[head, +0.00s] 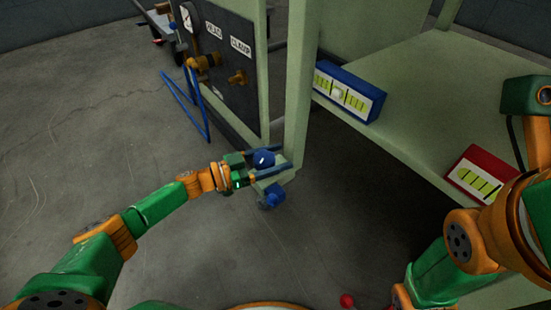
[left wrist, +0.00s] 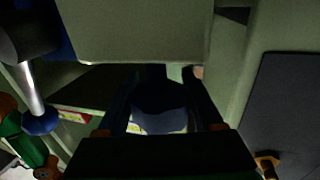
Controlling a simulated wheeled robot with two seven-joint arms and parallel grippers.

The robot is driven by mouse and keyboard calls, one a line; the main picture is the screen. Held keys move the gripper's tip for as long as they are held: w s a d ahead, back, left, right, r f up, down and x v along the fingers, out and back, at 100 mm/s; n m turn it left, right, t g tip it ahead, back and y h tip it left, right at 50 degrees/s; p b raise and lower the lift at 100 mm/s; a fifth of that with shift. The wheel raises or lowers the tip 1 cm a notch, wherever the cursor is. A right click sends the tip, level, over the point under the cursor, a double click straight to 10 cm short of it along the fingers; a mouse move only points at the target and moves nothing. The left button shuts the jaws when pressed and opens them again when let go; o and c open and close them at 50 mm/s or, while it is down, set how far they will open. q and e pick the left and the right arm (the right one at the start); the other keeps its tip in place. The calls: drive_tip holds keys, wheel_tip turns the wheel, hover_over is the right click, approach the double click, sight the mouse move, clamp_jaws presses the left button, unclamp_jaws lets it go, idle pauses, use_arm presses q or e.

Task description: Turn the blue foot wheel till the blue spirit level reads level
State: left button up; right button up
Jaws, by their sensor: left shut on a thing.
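The blue foot wheel (head: 264,158) is at the foot of the pale green frame's near corner post. My left gripper (head: 268,161) is shut on it, with one finger on each side. In the left wrist view the wheel (left wrist: 160,112) is a dark blue shape between the two fingers, mostly in shadow. The blue spirit level (head: 347,92) sits on the pale green shelf behind the post. Its pale bubble shows near the middle of the window, between the dark marks; I cannot tell whether it is exactly centred. My right gripper is not in view.
A red spirit level (head: 480,174) sits on the shelf (head: 430,100) at the right, partly behind my right arm. The floor (head: 90,120) at left is clear.

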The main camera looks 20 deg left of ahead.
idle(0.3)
use_arm(q)
drive_tip(key=o, duration=1.4)
drive_tip(key=shift+c, duration=0.2)
drive_tip(key=p+v, duration=0.3)
drive_tip(key=v, duration=0.3)
drive_tip(key=shift+r, duration=0.15)
drive_tip(key=shift+s+a, duration=0.35)
drive_tip(key=shift+a, duration=0.1)
